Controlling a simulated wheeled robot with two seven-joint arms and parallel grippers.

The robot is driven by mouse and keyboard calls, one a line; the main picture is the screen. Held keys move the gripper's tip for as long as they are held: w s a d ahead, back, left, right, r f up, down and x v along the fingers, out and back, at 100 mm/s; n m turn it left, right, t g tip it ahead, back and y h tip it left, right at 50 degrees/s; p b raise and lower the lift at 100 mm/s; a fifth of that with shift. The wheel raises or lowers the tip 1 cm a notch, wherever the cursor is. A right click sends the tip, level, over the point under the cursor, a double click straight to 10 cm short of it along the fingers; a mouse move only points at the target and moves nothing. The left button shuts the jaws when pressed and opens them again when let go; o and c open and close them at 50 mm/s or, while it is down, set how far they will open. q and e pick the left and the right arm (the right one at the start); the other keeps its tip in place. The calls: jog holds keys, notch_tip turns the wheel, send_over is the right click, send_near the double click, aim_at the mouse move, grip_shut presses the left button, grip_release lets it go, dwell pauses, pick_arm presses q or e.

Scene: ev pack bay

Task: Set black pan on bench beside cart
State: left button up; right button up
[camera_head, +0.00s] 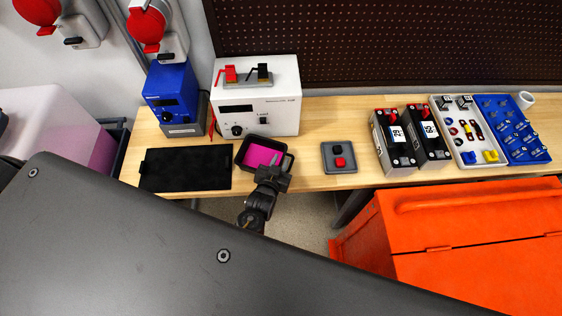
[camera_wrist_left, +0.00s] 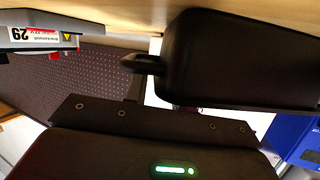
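The black pan (camera_head: 239,158) is a small open box with a magenta inside. In the head view it is at the front edge of the wooden bench, between a black mat and a grey pad. In the left wrist view the pan (camera_wrist_left: 235,55) is large and close, with a dark tab at its side. My left gripper (camera_head: 272,176) is at the pan's near right side, touching or very close. Its fingertips are largely hidden, so its grip is unclear. I cannot tell whether the pan rests on the bench. An orange cart (camera_head: 470,265) stands at the right. My right gripper is not seen.
On the bench (camera_head: 310,180), the black mat (camera_head: 185,168) lies left of the pan. Blue (camera_head: 172,92) and white (camera_head: 280,112) instruments stand behind. The grey pad (camera_head: 339,156), two batteries (camera_head: 393,142) and parts trays (camera_head: 467,135) lie to the right. Bare wood shows between pan and pad.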

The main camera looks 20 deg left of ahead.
pick_arm(q)
jog(key=shift+r, duration=0.1)
jog(key=b+v, duration=0.2)
jog(key=v, duration=1)
jog(key=shift+a, duration=0.15)
